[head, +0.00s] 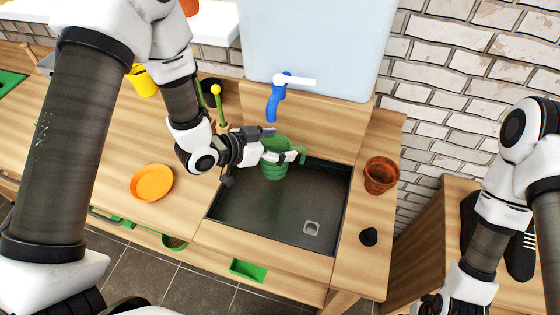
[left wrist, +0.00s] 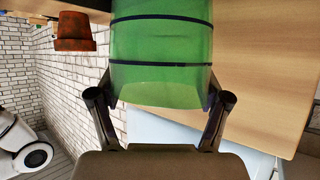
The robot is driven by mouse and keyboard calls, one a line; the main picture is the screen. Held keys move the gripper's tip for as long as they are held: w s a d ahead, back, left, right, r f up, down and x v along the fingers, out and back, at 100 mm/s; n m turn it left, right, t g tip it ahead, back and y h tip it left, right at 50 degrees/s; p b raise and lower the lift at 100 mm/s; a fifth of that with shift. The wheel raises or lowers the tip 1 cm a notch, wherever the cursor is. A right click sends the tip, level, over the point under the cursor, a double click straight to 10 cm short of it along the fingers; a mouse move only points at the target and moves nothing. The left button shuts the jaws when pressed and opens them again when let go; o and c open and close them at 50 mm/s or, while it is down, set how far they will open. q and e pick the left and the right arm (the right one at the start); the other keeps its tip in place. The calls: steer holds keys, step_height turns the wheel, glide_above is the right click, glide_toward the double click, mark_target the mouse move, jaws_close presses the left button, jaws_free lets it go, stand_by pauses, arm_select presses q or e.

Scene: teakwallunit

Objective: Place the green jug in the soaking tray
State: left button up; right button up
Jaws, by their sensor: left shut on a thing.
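The green jug (head: 273,171) is between the fingers of my left gripper (head: 278,157). It appears over the back left part of the soaking tray (head: 275,215), a dark rectangular basin set into the wooden counter. I cannot tell whether the jug touches the tray floor. In the left wrist view the green jug (left wrist: 160,60) fills the space between the two fingertips (left wrist: 160,98), which press on its sides. Part of the jug is hidden by the gripper in the head view. My right gripper (head: 438,303) is only partly in view at the bottom right, away from the tray.
A blue tap (head: 276,103) with a white handle stands behind the tray. An orange bowl (head: 152,183) sits on the counter to the left. The front of the tray is empty.

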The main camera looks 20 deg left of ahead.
arm_select(q)
steer(key=shift+s+f, duration=0.4)
steer(key=shift+f, duration=0.2)
steer(key=shift+s+f, duration=0.35)
steer(key=shift+f, duration=0.2)
steer(key=f, duration=0.2)
steer(key=w+f+p, duration=0.1)
steer(key=f, duration=0.1)
steer(key=shift+f, duration=0.3)
steer(key=shift+c, duration=0.6)
steer(key=shift+s+r, duration=0.1)
steer(key=shift+s, duration=0.1)
steer(key=shift+f, duration=0.2)
steer(key=o, duration=1.3)
steer(key=shift+o, duration=0.4)
steer(key=shift+w, duration=0.15)
arm_select(e)
steer(key=shift+s+r, duration=0.25)
steer(key=shift+r, duration=0.35)
steer(key=shift+s+r, duration=0.1)
